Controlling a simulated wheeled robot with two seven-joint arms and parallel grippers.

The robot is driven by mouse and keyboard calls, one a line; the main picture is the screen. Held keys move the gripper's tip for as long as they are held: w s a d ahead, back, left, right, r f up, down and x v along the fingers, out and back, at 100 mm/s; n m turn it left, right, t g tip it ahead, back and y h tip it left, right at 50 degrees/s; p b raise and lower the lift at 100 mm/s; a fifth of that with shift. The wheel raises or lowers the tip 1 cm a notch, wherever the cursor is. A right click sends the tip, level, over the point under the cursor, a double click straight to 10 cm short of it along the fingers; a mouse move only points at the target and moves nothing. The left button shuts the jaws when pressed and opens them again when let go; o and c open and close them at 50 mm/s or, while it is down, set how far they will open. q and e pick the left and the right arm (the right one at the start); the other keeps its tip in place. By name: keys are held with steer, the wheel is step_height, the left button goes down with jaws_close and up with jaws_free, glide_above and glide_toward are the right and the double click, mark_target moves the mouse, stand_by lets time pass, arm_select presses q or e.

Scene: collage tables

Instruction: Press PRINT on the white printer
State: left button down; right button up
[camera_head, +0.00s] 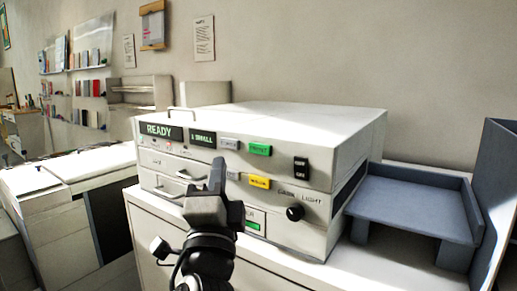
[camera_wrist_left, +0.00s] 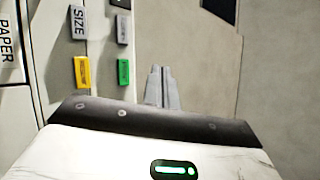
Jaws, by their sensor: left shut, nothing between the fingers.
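The white printer (camera_head: 310,120) stands on a white cabinet, its front full of buttons and small displays. A green button (camera_head: 259,149), its lettering too small to read surely, sits on the upper front; it also shows in the left wrist view (camera_wrist_left: 124,72). A yellow button (camera_head: 258,182) is below it, also in the wrist view (camera_wrist_left: 82,72). My left gripper (camera_head: 218,165) is shut and empty, in front of the printer and left of the green button in the head view. In the wrist view its fingertips (camera_wrist_left: 160,72) show right of the green button, apart from it. My right gripper is not in view.
A READY display (camera_head: 160,130), a dark rocker switch (camera_head: 301,167) and a black knob (camera_head: 295,213) are on the front. A blue-grey tray (camera_head: 415,205) stands right of the printer. White cabinets (camera_head: 60,180) stand at the left.

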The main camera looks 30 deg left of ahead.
mark_target(260, 149)
arm_select(q)
steer(key=shift+r, duration=0.1)
stand_by(0.3)
steer(key=w, duration=0.3)
steer(key=w+b, duration=0.1)
steer(key=w, duration=0.4)
steer(key=shift+w+d+b, duration=0.3)
steer(key=shift+w, duration=0.05)
stand_by(0.7)
stand_by(0.9)
steer(key=shift+w, duration=0.4)
